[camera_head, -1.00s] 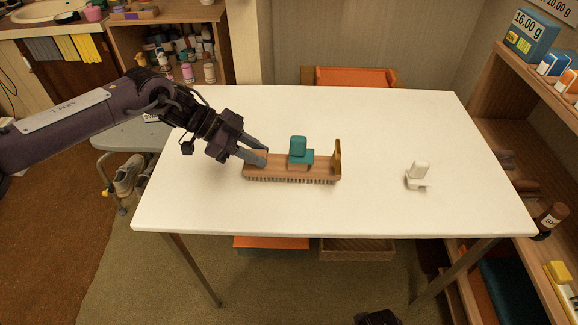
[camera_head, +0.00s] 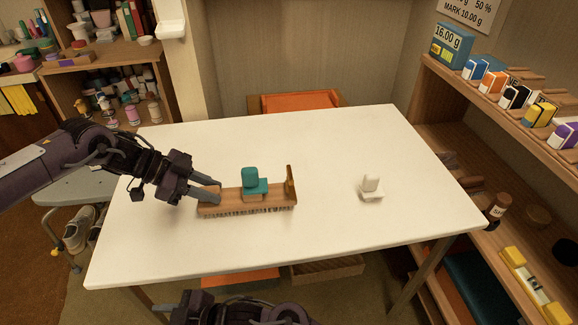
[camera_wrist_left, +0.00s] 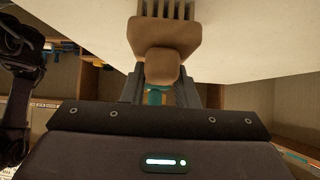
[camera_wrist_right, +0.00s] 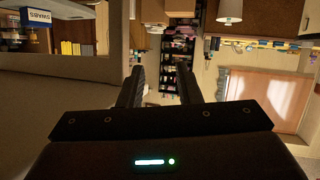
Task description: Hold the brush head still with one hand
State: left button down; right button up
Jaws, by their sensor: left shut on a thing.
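The brush head (camera_head: 225,204) is a long wooden block lying bristles down on the white table, left of its middle. A teal block (camera_head: 250,180) stands on it, and an upright wooden plate (camera_head: 291,186) is at its right end. My left gripper (camera_head: 207,189) is shut on the brush head's left end. In the left wrist view, the brush head (camera_wrist_left: 165,33) has a rounded wooden end between the fingers (camera_wrist_left: 162,92). My right arm shows at the bottom of the head view. In the right wrist view my right gripper (camera_wrist_right: 162,85) is open and empty.
A small white piece (camera_head: 371,187) stands on the white table (camera_head: 330,230) to the right of the brush head. The tabletop around both is clear. Shelves with small boxes (camera_head: 510,95) run along the right side. An orange-seated chair (camera_head: 300,101) is behind the table.

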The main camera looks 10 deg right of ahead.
jog(key=s+a+r+n+g+y, duration=0.35)
jog(key=s+r+n+g, duration=0.35)
jog(key=s+r+n, duration=0.3)
notch_tip(320, 180, up, 19)
jog(key=n+t+h, duration=0.3)
jog(key=n+h, duration=0.6)
jog(key=h, duration=0.8)
send_over(290, 172)
notch_tip(290, 172, down, 11)
jog(key=shift+f, duration=0.15)
